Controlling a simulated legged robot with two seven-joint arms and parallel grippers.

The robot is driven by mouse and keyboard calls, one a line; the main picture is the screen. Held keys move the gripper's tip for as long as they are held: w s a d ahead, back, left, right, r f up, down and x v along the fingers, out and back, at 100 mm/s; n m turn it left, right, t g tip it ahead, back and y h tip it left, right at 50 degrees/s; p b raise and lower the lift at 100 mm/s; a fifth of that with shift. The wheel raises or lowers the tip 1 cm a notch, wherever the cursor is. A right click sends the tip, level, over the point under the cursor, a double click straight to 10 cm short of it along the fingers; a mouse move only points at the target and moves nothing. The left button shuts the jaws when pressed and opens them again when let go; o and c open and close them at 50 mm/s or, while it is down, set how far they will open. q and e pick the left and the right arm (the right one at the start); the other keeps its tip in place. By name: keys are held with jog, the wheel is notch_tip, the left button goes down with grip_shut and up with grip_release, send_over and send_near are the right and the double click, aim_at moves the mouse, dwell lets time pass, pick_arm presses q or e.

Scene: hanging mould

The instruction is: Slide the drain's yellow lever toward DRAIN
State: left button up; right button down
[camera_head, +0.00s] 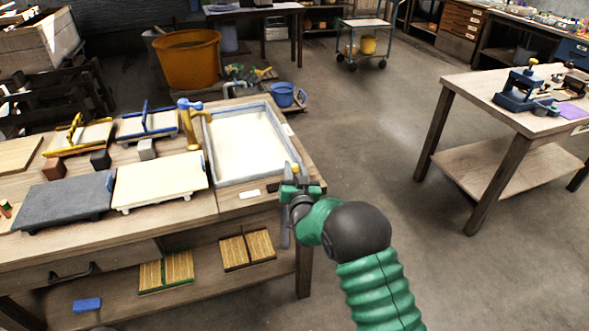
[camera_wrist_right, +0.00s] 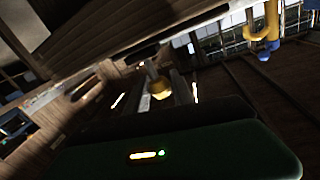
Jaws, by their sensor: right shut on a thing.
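The drain's yellow lever (camera_head: 296,169) shows as a small yellow tip at the near right corner of the grey-rimmed vat (camera_head: 208,160). My right gripper (camera_head: 291,176) is at that corner, shut on the lever, and covers most of it. In the right wrist view, the lever's yellow knob (camera_wrist_right: 160,89) sits between the two grey fingers of my right gripper (camera_wrist_right: 163,84). A small white label (camera_head: 249,193) and a dark label (camera_head: 274,187) lie on the bench by the vat; their lettering is too small to read. My left gripper is out of view.
A yellow tap with a blue handle (camera_head: 190,118) stands at the vat's left edge. A cream board (camera_head: 160,181) and a grey board (camera_head: 65,199) lie to the left on the bench. Open floor (camera_head: 390,125) lies to the right, before another table (camera_head: 490,110).

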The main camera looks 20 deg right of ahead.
jog(key=shift+f, duration=0.2)
dwell(0.3)
jog(key=a, duration=0.6)
jog(key=shift+s+a+b, duration=0.2)
jog(key=shift+a+b, duration=0.05)
jog(key=shift+b, duration=0.05)
jog(key=shift+f, duration=0.1)
jog(key=c, duration=1.5)
grip_release()
jog(key=o, duration=0.4)
jog(key=shift+a+r, duration=0.1)
jog(key=shift+r, duration=0.1)
